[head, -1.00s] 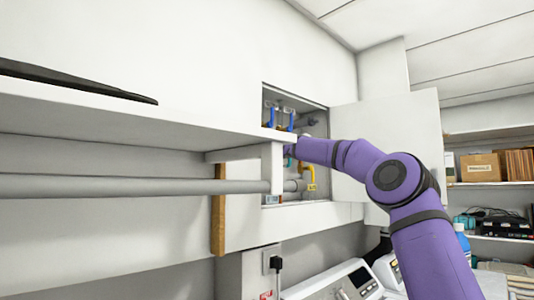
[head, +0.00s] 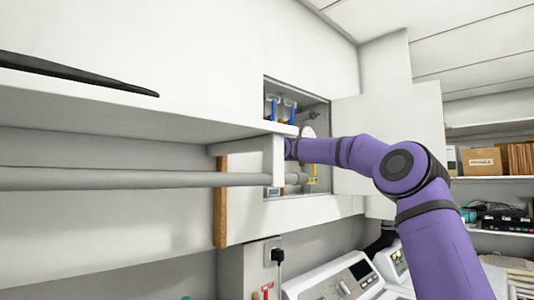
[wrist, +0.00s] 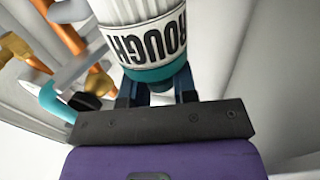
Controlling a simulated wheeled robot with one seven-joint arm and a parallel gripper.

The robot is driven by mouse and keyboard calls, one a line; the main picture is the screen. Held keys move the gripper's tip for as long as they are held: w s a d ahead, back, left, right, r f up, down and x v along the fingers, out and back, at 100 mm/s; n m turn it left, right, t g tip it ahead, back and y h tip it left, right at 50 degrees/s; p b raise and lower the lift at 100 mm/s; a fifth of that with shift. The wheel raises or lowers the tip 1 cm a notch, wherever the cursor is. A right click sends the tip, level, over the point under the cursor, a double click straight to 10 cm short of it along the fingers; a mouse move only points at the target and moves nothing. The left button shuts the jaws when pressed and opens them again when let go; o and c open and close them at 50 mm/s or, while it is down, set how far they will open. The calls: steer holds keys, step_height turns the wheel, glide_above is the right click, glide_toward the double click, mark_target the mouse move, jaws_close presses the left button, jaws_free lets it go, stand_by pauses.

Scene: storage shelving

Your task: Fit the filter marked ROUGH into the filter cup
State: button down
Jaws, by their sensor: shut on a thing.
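The filter (wrist: 145,42) shows in the wrist view as a white cylinder with a teal band at the end nearest me. The word ROUGH on it reads upside down. My gripper (wrist: 158,92) is shut on the filter at its teal end; the filter's far end is cut off by the top of the picture. In the head view my arm reaches into an open wall cabinet (head: 325,100), and my gripper and the filter are hidden behind a white shelf bracket. I cannot make out the filter cup in either view.
Copper pipes (wrist: 68,32), a brass fitting (wrist: 20,48) and a teal pipe (wrist: 50,100) lie close at the left in the wrist view. In the head view, blue-handled valves (head: 291,110), a gauge (head: 308,131) and a yellow handle (head: 313,180) sit in the cabinet. Its door (head: 385,110) stands open.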

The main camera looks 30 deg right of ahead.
steer(key=shift+f, duration=1.55)
steer(key=c, duration=0.8)
jaws_free()
steer(key=shift+s, duration=0.1)
steer(key=shift+s+d, duration=0.15)
steer(key=shift+s, duration=2.55)
steer(key=shift+s+d, duration=0.15)
steer(key=shift+s, duration=2.5)
